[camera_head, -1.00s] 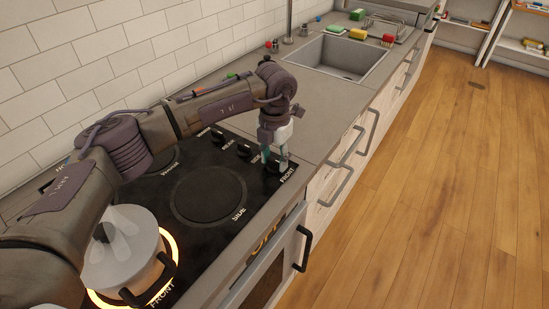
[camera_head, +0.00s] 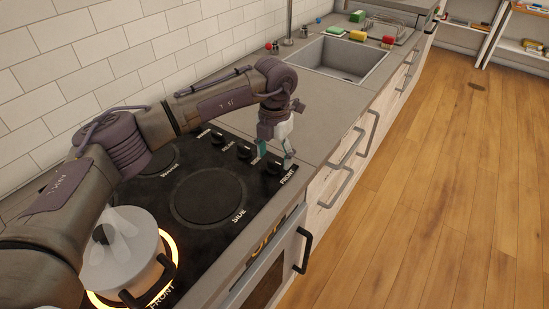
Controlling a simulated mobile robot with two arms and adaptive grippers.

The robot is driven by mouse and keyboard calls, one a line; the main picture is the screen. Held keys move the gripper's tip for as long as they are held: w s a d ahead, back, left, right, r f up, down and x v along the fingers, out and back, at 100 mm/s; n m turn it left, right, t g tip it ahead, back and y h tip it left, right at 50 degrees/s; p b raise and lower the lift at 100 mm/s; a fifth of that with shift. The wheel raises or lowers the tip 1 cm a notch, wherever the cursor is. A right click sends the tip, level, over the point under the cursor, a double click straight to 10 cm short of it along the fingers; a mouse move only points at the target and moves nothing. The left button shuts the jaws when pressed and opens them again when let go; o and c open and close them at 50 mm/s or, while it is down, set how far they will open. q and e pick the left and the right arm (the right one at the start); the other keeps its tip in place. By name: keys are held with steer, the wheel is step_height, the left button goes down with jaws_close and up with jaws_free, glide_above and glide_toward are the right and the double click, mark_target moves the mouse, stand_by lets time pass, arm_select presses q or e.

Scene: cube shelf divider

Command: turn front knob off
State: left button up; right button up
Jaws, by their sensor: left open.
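The black cooktop (camera_head: 250,187) has a row of dark knobs along its far right edge. The front knob (camera_head: 274,168) is the one closest to the FRONT label, at the end of that row. My left gripper (camera_head: 275,156) points down over it, open, with its two light fingertips apart on either side of the knob. I cannot tell if they touch it. The front burner (camera_head: 174,243) glows orange under a pale lidded pot (camera_head: 125,262). My right gripper is out of view.
Other knobs (camera_head: 243,152) stand close beside my left gripper. A bare side burner (camera_head: 208,196) lies in front of it. Grey countertop (camera_head: 325,125) is clear up to the sink (camera_head: 340,57). Sponges and a rack lie behind the sink.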

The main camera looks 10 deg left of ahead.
mark_target(275, 161)
arm_select(q)
step_height(275, 161, up, 10)
steer(key=shift+r, duration=0.25)
stand_by(0.3)
